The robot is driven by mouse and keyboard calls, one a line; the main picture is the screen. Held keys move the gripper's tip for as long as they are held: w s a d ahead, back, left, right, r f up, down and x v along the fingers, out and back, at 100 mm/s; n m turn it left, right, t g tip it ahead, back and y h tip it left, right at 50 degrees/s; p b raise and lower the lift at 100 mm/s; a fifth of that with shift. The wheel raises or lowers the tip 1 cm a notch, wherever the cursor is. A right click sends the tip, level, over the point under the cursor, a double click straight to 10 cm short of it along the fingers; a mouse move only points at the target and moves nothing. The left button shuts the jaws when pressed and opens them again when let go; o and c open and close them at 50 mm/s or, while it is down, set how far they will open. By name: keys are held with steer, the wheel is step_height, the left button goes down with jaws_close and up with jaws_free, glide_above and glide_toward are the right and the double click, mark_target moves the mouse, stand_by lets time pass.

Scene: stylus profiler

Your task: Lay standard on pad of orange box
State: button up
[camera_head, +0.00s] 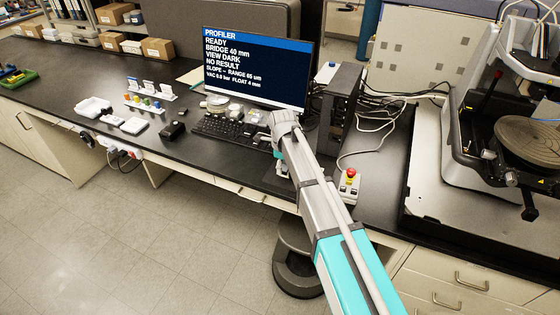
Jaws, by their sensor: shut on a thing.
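My arm reaches from the lower right over the black bench to its front edge, below the monitor. My gripper (282,169) hangs under the wrist, small and partly hidden by the arm. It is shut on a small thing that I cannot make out. I cannot pick out the standard.
The monitor (256,66) and keyboard (225,131) stand behind my gripper. An open white box (93,107) and a small black block (172,130) lie to the left. A red stop button (350,174) and a dark computer tower (338,105) stand to the right, the profiler (500,130) beyond.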

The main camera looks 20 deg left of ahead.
steer(key=s+d+r+p, duration=0.3)
steer(key=s+d+r, duration=0.1)
steer(key=s, duration=0.3)
steer(key=shift+s+d+r+p, duration=0.25)
steer(key=shift+s+d+p, duration=0.1)
steer(key=shift+d, duration=0.35)
steer(key=shift+f, duration=0.1)
step_height(320, 180, down, 4)
steer(key=b, duration=0.4)
steer(key=shift+f, duration=0.1)
